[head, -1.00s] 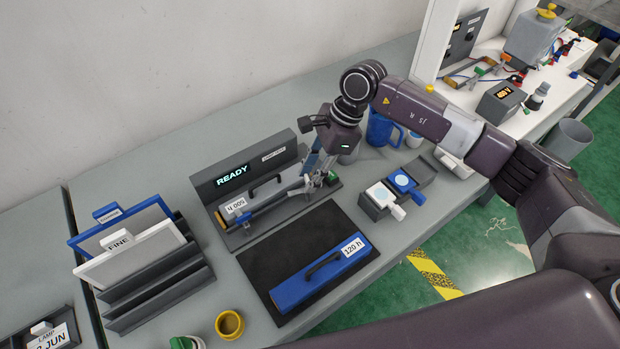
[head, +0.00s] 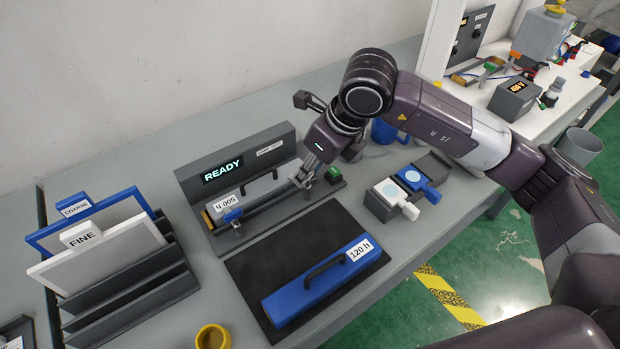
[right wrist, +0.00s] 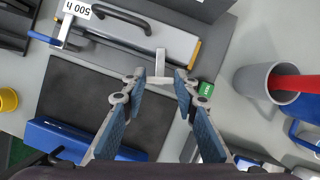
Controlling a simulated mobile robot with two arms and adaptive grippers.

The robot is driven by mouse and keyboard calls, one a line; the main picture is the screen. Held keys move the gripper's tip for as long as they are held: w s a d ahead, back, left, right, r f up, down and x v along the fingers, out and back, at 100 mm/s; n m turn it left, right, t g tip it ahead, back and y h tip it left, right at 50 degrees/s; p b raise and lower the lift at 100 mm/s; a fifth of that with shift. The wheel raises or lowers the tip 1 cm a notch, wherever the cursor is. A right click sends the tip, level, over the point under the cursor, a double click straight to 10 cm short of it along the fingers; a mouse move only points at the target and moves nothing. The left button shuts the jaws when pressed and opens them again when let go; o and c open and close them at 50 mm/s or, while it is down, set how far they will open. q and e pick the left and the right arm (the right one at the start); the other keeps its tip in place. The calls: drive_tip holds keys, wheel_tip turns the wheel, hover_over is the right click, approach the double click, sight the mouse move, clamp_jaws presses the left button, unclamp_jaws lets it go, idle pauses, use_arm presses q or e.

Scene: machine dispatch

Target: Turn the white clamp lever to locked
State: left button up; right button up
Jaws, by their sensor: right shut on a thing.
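My left gripper is not in view.
A green button block (head: 333,175) is just right of the gripper. A blue "120 h" module (head: 300,295) lies on a black mat (head: 245,268) in front. Blue and white switch blocks (head: 378,205) stand right. A grey cup (right wrist: 262,88) holds something red.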

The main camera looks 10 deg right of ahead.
drive_tip(key=shift+a+m+t+h+b, duration=0.1)
drive_tip(key=shift+m+t+h+b, duration=0.35)
drive_tip(key=shift+m+b, duration=1.25)
drive_tip(key=shift+h, duration=0.25)
drive_tip(key=o, duration=1.2)
drive_tip(key=shift+c, duration=0.2)
drive_tip(key=shift+r, duration=0.15)
drive_tip(key=v, duration=1.1)
drive_tip(key=shift+r, duration=0.4)
